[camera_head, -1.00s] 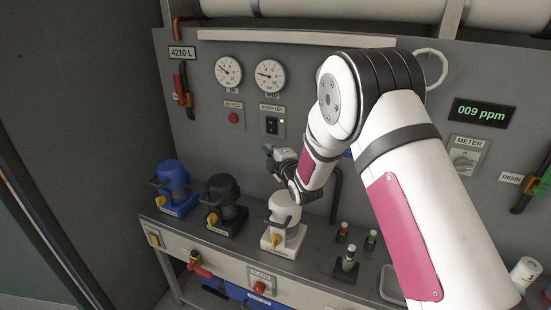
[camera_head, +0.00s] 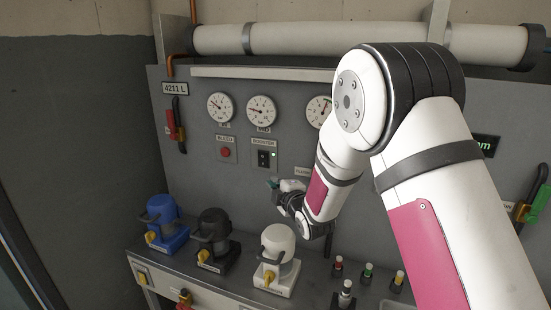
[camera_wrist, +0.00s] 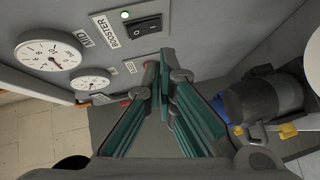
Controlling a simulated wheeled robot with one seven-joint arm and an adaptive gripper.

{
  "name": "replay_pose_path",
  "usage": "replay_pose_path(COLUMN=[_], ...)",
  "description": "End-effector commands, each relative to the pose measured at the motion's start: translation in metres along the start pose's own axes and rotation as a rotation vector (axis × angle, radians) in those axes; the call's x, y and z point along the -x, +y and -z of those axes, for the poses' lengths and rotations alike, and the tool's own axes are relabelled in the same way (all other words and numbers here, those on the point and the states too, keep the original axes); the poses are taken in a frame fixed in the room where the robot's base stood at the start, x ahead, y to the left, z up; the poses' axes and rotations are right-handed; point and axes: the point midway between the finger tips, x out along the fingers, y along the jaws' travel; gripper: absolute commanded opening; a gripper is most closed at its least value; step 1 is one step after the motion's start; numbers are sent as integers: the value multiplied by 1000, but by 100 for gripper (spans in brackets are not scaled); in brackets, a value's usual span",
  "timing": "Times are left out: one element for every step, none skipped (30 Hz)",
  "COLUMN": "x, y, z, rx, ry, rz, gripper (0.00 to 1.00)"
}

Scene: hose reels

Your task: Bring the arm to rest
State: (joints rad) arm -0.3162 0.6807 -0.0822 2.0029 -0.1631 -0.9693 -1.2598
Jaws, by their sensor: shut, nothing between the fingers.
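My gripper (camera_head: 273,184) hangs in front of the grey panel, just below the booster switch (camera_head: 264,159) and above the white-capped pump (camera_head: 279,247). In the wrist view my gripper (camera_wrist: 165,62) shows its two teal-lined fingers meeting at the tips, with nothing between them. The fingertips appear close below the black booster switch (camera_wrist: 144,27), which has a lit green lamp beside it; I cannot tell the exact gap to the panel. My white and magenta arm is bent at the elbow and hides the right part of the panel.
A blue pump (camera_head: 163,221) and a black pump (camera_head: 214,236) stand left of the white one on the bench. Small coloured-top bottles (camera_head: 367,271) stand to its right. Gauges (camera_head: 221,107) and a red bleed button (camera_head: 226,152) are on the panel. Pipes (camera_head: 320,40) run above.

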Motion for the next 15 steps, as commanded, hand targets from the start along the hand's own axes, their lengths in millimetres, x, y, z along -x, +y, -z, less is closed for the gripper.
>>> replay_pose_path(x=[10,17,27,36,44,56,66,76,90,101,112,128,140,153,170], y=[21,29,40,47,54,64,69,75,82,87,92,97,100,103,108], z=[-7,-11,-16,-21,-25,-29,-32,-36,-40,-42,-45,-48,-50,-51,-53], rx=[-47,-81,-130,-167,-204,-253,-290,-328,-377,-414,-453,-503,-541,-578,-629], ry=[-29,-48,-75,-96,-117,-144,-165,-187,-216,-237,-261,-291,-313,-336,-367], rz=[15,32,55,73,89,109,125,139,159,171,185,202,213,226,239], gripper=[0,0,0,0,0,0,0,0,0,0,0,0,0,0,0])
